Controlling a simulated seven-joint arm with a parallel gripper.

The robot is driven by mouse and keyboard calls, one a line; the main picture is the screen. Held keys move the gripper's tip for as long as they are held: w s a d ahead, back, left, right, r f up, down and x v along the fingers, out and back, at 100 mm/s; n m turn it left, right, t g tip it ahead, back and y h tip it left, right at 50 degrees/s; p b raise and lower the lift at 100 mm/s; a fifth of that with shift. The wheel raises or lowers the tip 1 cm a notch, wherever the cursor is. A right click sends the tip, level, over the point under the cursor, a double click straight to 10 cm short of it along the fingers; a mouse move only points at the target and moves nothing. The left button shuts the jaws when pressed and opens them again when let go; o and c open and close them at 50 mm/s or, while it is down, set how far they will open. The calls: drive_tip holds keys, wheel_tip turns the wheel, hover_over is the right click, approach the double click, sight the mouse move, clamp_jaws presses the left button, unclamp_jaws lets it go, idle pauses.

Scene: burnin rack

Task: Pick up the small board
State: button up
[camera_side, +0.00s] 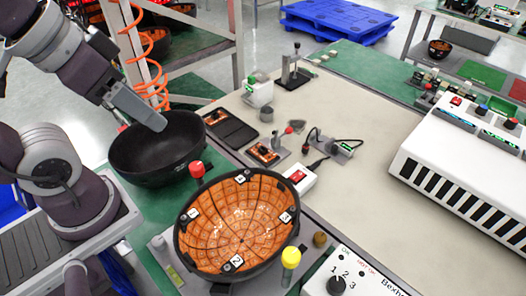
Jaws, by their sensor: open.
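Two small orange boards show in the side view. One small board (264,154) lies on a small grey fixture with a red-knobbed lever, near the middle of the bench. The other small board (215,117) lies at the far end of a flat black tray (236,134). My gripper (158,122) is at the upper left, pointing down and right over the black bowl, left of both boards and apart from them. It is open, and no object shows in it. Its far finger is hidden by the angle.
An empty-looking black bowl (150,160) stands below my gripper. A large bowl lined with orange panels (240,225) sits in front, with red (197,169) and yellow (290,257) knobs beside it. A white slotted unit (465,165) stands right. The bench's middle right is clear.

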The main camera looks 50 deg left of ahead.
drive_tip(key=w+a+f+n+g+h, duration=0.2)
drive_tip(key=w+f+n+g+h, duration=0.15)
drive_tip(key=w+n, duration=0.45)
drive_tip(key=w+a+f+n+g+h, duration=0.15)
drive_tip(key=w+f+n+h, duration=0.25)
drive_tip(key=w, duration=0.7)
drive_tip(key=w+a+f+n+t+h, duration=0.2)
drive_tip(key=w+a+f+n+h, duration=0.2)
drive_tip(key=w+a+f+n, duration=0.5)
approach(261, 147)
drive_tip(key=shift+w+d+f+m+h, duration=0.1)
drive_tip(key=shift+d+f+m+h, duration=0.15)
drive_tip(key=shift+d+m+h, duration=0.15)
drive_tip(key=shift+d+f, duration=0.15)
drive_tip(key=shift+f, duration=0.15)
drive_tip(key=x, duration=0.7)
drive_tip(key=shift+f, duration=0.15)
drive_tip(key=c, duration=1.1)
